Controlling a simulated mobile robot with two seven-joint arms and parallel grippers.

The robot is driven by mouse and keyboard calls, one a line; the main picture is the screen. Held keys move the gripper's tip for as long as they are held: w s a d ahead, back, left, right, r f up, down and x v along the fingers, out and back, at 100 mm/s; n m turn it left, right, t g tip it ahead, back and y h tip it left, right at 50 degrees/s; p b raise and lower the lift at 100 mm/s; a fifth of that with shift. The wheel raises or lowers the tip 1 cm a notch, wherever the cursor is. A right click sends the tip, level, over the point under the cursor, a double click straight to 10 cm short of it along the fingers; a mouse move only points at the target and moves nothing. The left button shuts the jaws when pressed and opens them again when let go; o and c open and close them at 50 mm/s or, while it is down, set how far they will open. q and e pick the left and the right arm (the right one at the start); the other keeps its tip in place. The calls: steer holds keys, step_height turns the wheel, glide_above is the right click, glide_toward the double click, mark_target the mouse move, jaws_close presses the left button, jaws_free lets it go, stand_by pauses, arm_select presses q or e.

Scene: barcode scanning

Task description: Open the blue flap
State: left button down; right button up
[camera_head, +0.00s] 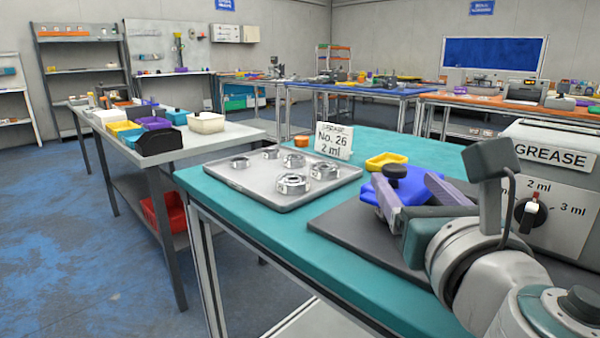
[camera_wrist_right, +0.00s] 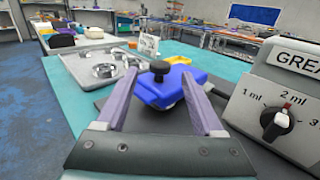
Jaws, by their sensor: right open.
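The blue flap (camera_head: 374,196) lies over the dark mat on the teal table, with a black knob (camera_head: 394,171) on top. In the right wrist view the blue flap (camera_wrist_right: 178,83) and its knob (camera_wrist_right: 160,67) sit between and just beyond the finger ends. My right gripper (camera_head: 406,182) is open, its two purple fingers pointing at the flap on either side of the knob. I cannot tell whether a finger touches the flap. In the wrist view the gripper (camera_wrist_right: 160,84) holds nothing. What lies under the flap is mostly hidden. My left gripper is not in view.
A grey tray (camera_head: 232,177) with several metal rings stands left of the flap. A "No. 26, 2 ml" sign (camera_head: 333,141) and a yellow bin (camera_head: 388,160) stand behind. The grease machine (camera_head: 555,150) with a dial (camera_head: 530,212) is close on the right.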

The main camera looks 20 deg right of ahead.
mark_target(399, 172)
steer(key=shift+x, duration=1.8)
jaws_close()
